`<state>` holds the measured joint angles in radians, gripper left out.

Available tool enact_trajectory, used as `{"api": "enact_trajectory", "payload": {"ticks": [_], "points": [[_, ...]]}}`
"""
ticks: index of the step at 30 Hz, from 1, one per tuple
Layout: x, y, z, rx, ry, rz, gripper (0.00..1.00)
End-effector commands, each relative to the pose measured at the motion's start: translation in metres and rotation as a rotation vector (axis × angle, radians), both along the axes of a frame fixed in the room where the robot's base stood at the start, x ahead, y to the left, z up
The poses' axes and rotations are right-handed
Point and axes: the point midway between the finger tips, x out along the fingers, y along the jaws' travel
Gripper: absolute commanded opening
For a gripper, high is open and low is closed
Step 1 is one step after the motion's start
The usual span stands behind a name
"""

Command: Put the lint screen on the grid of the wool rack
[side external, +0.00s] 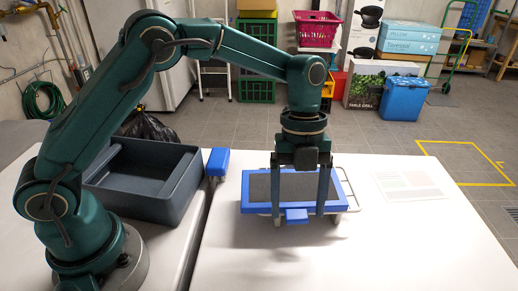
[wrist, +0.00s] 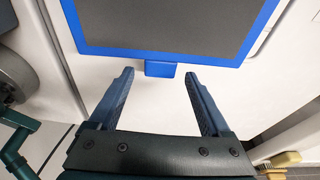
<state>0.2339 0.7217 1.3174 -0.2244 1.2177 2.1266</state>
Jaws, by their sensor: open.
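The lint screen (side external: 260,188) is a flat blue frame with a dark grey mesh and a small blue tab (side external: 296,215) on its near side. It lies over the wool rack (side external: 352,197), whose white wire shows at the right and below; most of the grid is hidden under the screen. My gripper (side external: 299,212) is open above the near side, one finger on each side of the tab. In the wrist view my fingertips (wrist: 159,73) stand apart on either side of the tab (wrist: 160,69), with clear gaps. The mesh (wrist: 165,25) fills the top of that view.
A dark grey open bin (side external: 145,178) stands on the left table beside my arm. A printed sheet (side external: 411,187) lies at the right. The front of the white table (side external: 290,258) is clear.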

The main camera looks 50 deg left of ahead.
Motion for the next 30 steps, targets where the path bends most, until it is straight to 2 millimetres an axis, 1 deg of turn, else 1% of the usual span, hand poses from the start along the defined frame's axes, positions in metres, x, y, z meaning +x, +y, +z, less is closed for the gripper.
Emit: {"api": "enact_trajectory", "payload": {"ticks": [1,6,10,15,21,30], "points": [[0.003,0.002,0.009,-0.001,-0.006,0.001,0.82],[0.008,0.008,0.041,-0.001,-0.009,0.001,0.82],[0.01,0.011,0.06,0.001,-0.007,0.001,0.82],[0.013,0.015,0.08,0.0,-0.005,0.001,0.82],[0.016,0.018,0.095,0.0,-0.004,0.001,0.82],[0.015,0.02,0.106,0.003,-0.004,0.018,0.82]]}}
